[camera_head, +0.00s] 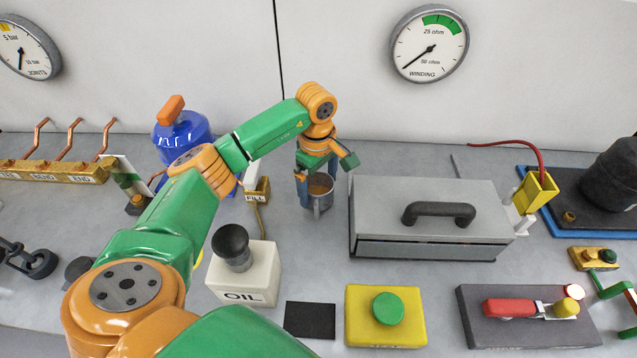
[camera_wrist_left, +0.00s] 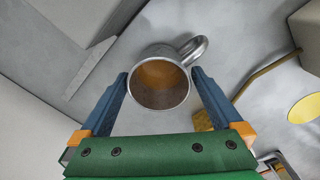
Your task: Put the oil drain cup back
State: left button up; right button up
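The oil drain cup (camera_head: 321,198) is a small grey metal cup with brownish liquid inside. It is upright, left of the grey box. In the left wrist view the cup (camera_wrist_left: 160,101) shows from above, its handle pointing up and right. My left gripper (camera_head: 318,178) has one blue finger on each side of the cup; in the left wrist view the fingers (camera_wrist_left: 160,82) appear to touch its wall. I cannot tell whether the cup's base is on the bench. My right gripper is not in view.
A grey box with a black handle (camera_head: 432,230) stands right of the cup. A white OIL block with a dark knob (camera_head: 243,272), a black square (camera_head: 310,320) and a yellow block with a green button (camera_head: 386,330) lie nearer. A FILL fitting (camera_head: 257,190) stands left.

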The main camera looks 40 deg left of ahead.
pick_arm(q)
jog(key=shift+r, duration=0.1)
notch_tip(320, 180, up, 12)
jog(key=shift+s, duration=0.2)
dwell(0.5)
